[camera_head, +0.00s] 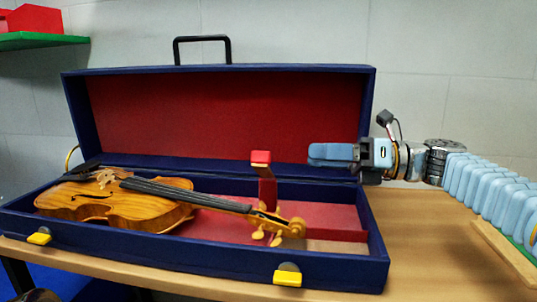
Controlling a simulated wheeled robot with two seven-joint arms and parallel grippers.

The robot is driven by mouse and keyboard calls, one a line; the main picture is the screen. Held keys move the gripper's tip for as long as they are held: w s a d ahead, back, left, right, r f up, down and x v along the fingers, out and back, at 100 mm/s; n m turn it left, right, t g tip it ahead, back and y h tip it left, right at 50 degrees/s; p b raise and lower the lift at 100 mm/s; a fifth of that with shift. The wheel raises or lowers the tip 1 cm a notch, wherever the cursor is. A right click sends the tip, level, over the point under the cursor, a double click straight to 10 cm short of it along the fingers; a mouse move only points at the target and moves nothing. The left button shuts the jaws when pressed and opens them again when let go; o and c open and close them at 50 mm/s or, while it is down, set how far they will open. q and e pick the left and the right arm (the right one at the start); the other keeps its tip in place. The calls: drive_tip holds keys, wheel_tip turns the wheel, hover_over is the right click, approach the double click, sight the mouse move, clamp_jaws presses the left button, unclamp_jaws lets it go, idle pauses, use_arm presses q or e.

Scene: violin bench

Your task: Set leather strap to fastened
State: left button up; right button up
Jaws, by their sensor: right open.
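The leather strap (266,190) is a dark red upright band with a brighter red end (260,157). It stands up beside the violin's neck in the open case, not lying across the neck. The violin (115,205) lies in the case, its scroll toward the right. My right gripper (312,153) comes in from the right, in front of the lid, with its light blue fingers pointing left toward the strap's end. It is open and empty, and a gap shows between it and the strap. My left gripper is out of view.
The blue case (330,275) has its red-lined lid (220,115) raised behind, with a black handle on top. Yellow latches (288,274) sit on its front. A light blue ribbed object (490,190) stands at the right.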

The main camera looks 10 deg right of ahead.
sight(252, 154)
drive_tip(key=x, duration=1.3)
drive_tip(key=shift+b, duration=0.35)
clamp_jaws()
drive_tip(key=shift+f, duration=0.1)
